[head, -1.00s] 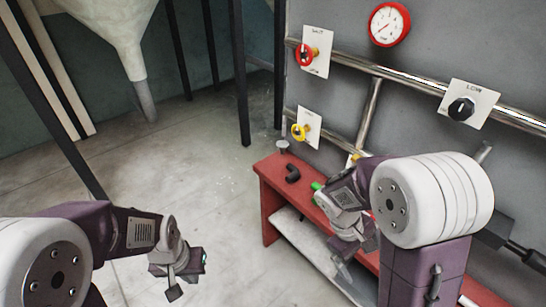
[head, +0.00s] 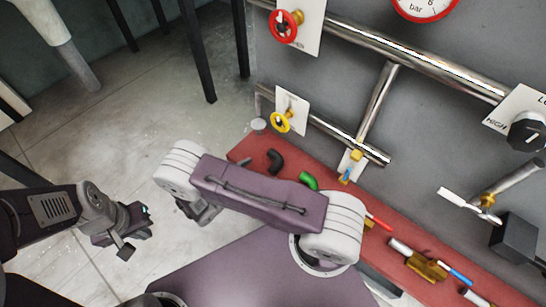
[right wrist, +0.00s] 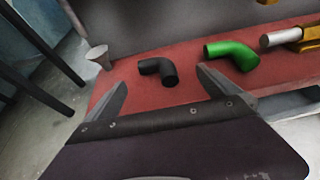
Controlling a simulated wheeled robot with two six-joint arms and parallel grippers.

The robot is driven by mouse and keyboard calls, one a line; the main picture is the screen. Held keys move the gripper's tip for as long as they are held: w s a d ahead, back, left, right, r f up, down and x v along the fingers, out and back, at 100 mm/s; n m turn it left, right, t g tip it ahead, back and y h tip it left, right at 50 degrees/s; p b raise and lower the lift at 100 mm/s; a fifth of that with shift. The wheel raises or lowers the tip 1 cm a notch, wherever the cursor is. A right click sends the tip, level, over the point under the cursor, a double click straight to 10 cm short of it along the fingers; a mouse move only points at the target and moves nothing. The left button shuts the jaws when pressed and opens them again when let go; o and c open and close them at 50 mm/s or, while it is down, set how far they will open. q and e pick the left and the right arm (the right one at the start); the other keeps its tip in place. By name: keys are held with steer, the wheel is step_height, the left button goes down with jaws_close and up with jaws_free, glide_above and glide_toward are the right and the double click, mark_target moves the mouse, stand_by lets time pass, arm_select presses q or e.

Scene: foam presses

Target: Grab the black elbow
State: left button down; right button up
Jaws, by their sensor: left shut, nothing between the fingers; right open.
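The black elbow (head: 275,160) lies on the red bench (head: 245,147) near its left end. In the right wrist view the black elbow (right wrist: 158,71) lies just beyond and between my right gripper's fingers (right wrist: 160,95), which are spread open and empty. The elbow is not between the fingertips at its own height as far as I can tell. My left gripper (head: 128,240) is shut and empty over the floor at the left, well away from the bench.
A green elbow (right wrist: 232,54) lies right of the black one. A small grey cup-like piece (right wrist: 98,56) stands at the bench's left end. Yellow (head: 282,122) and red (head: 287,25) valve wheels and pipes line the wall behind. Pipe fittings (head: 425,266) lie further right on the bench.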

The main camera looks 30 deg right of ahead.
mark_target(275, 160)
steer(key=x, duration=0.4)
steer(key=shift+w+d+f+p, duration=0.1)
steer(key=shift+w+f+p, duration=0.15)
steer(key=shift+w+p, duration=0.1)
steer(key=shift+d, duration=0.1)
steer(key=p+x, duration=0.1)
steer(key=x, duration=0.4)
steer(key=shift+w+f, duration=0.1)
steer(key=shift+w, duration=0.1)
steer(key=shift+s+a, duration=0.1)
steer(key=shift+a, duration=0.1)
steer(key=shift+c, duration=1.2)
arm_select(q)
steer(key=shift+w+d+r, duration=0.1)
steer(key=shift+w+r, duration=0.2)
steer(key=shift+r, duration=0.45)
arm_select(e)
steer(key=c, duration=1.5)
